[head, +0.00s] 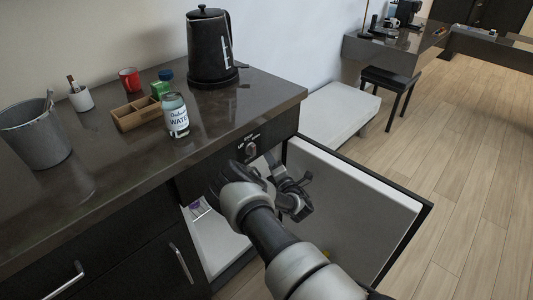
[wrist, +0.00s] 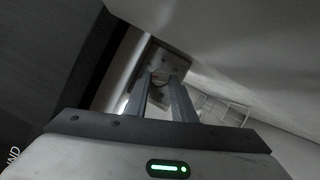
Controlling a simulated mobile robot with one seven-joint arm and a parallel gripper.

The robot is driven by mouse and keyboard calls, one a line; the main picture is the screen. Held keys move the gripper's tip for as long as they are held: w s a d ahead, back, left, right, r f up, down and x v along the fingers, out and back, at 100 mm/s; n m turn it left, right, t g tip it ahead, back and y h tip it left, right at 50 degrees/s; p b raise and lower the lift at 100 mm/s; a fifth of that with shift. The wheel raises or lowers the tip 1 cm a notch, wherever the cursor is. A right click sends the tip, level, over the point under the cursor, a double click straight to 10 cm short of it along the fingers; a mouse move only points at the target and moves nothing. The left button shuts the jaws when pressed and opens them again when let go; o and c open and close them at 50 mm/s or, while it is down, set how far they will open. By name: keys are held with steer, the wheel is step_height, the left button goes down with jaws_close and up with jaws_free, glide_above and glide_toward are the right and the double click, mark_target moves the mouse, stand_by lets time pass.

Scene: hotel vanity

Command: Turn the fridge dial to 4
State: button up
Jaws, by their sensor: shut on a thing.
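In the wrist view, my gripper (wrist: 160,88) has its two fingers closed in on the sides of a small round pale knob (wrist: 159,74), which looks like the fridge dial. The knob sits on a light plate among white surfaces. Its number marks and pointer cannot be read. In the head view, my gripper body (head: 291,192) is beside the open fridge door (head: 352,195), below the counter front; the fingertips and the gripped knob cannot be made out there. The white fridge interior (head: 218,242) shows left of my arm.
A separate knob with pale markings (head: 251,149) is on the dark counter front (head: 228,160). A wire rack (wrist: 222,108) is right of my fingers.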

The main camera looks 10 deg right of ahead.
steer(key=m+g+p, duration=0.1)
steer(key=m, duration=0.2)
steer(key=m+g+p, duration=0.1)
steer(key=m+p, duration=0.1)
steer(key=m, duration=0.1)
steer(key=r+m+g+p, duration=0.1)
steer(key=m+g+p, duration=0.1)
steer(key=m, duration=0.1)
steer(key=shift+r+m, duration=0.1)
steer(key=shift+m, duration=0.2)
steer(key=shift+p, duration=0.3)
stand_by(0.3)
steer(key=o, duration=0.8)
steer(key=p+v, duration=0.3)
steer(key=v, duration=1.4)
steer(key=shift+s+r, duration=0.2)
steer(key=shift+r, duration=0.05)
